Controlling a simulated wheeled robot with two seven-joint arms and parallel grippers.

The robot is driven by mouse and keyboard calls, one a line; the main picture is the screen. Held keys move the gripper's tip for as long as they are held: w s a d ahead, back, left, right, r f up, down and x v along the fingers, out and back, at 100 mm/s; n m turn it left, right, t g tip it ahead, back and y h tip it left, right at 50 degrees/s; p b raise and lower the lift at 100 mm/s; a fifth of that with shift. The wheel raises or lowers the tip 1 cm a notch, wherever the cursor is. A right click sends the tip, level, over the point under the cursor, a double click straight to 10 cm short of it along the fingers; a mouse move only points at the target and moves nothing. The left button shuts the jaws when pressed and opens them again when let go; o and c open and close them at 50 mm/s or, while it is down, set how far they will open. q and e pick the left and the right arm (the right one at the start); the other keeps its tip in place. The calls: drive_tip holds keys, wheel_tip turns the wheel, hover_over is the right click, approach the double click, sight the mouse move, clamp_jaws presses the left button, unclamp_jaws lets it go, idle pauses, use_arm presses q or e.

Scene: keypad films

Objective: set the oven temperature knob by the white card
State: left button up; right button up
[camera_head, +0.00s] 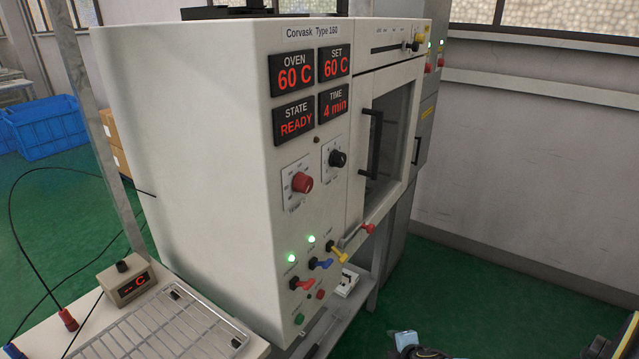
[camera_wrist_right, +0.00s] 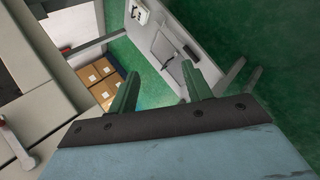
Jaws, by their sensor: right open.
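The oven (camera_head: 210,130) is a large cream cabinet marked "Corvask Type 160". Its displays read OVEN 60 C, SET 60 C, STATE READY and TIME 4 min. A red knob (camera_head: 302,182) and a black knob (camera_head: 337,158) sit on white dial plates; their small labels are unreadable, so I cannot tell which sets temperature. I cannot make out a white card for certain. My right gripper (camera_head: 408,343) shows partly at the bottom edge, well away from the knobs. In the wrist view its green fingers (camera_wrist_right: 160,70) are apart and empty. My left gripper is out of view.
The oven door handle (camera_head: 374,142) projects at right. A metal rack (camera_head: 165,325) and a small display box (camera_head: 128,280) with cables occupy the bench.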

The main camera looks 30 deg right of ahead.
drive_tip(key=w+r+n+t+y, duration=0.1)
drive_tip(key=w+r+n+t, duration=0.3)
drive_tip(key=r, duration=1)
drive_tip(key=w+r+n+t+y, duration=0.1)
drive_tip(key=w+r+n+t, duration=0.2)
drive_tip(key=w+r+n, duration=0.7)
drive_tip(key=s+a+r+n+t+y+p, duration=0.1)
drive_tip(key=s+a+r+y, duration=0.15)
drive_tip(key=r, duration=0.45)
drive_tip(key=s+a+r+n+y, duration=0.1)
drive_tip(key=s+a+r, duration=0.1)
drive_tip(key=s+r, duration=0.3)
drive_tip(key=n+y+p, duration=0.5)
drive_tip(key=n, duration=0.2)
approach(309, 184)
drive_tip(key=x, duration=0.7)
drive_tip(key=shift+w, duration=0.15)
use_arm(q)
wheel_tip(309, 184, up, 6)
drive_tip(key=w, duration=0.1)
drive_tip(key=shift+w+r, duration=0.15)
use_arm(e)
drive_tip(key=shift+w+a+f, duration=0.1)
drive_tip(key=shift+w+a, duration=0.15)
drive_tip(key=shift+w, duration=0.3)
drive_tip(key=c, duration=1)
